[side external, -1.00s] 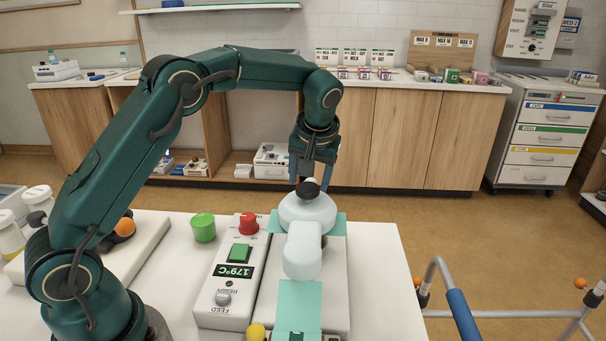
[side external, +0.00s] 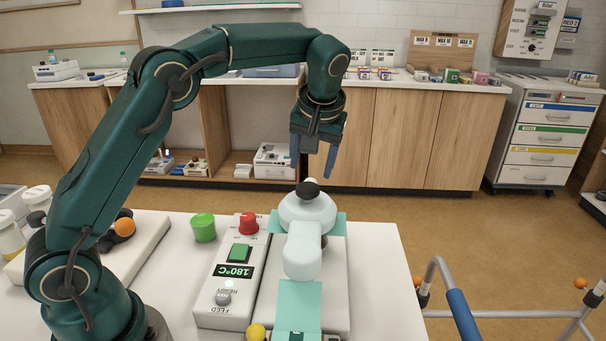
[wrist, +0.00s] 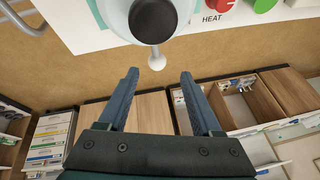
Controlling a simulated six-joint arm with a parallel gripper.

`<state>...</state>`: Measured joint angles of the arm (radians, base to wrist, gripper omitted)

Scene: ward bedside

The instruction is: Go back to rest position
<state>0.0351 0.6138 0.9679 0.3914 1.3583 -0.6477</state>
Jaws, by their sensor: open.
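My gripper (side external: 315,160) is open and empty in the side view, fingers pointing down. It hangs above and apart from the black knob (side external: 308,187) on the round white head of the sealing device (side external: 303,250). In the wrist view my gripper (wrist: 160,98) shows two spread blue fingers with nothing between them. The black knob (wrist: 152,22) also shows there, beyond the fingertips. A teal strip (side external: 299,303) lies under the device's arm.
A control box (side external: 224,300) reads 180°C, with a lit lamp, a green switch and a red knob (side external: 249,223). A walker rail (side external: 458,310) is at the right. Cabinets (side external: 400,135) stand behind.

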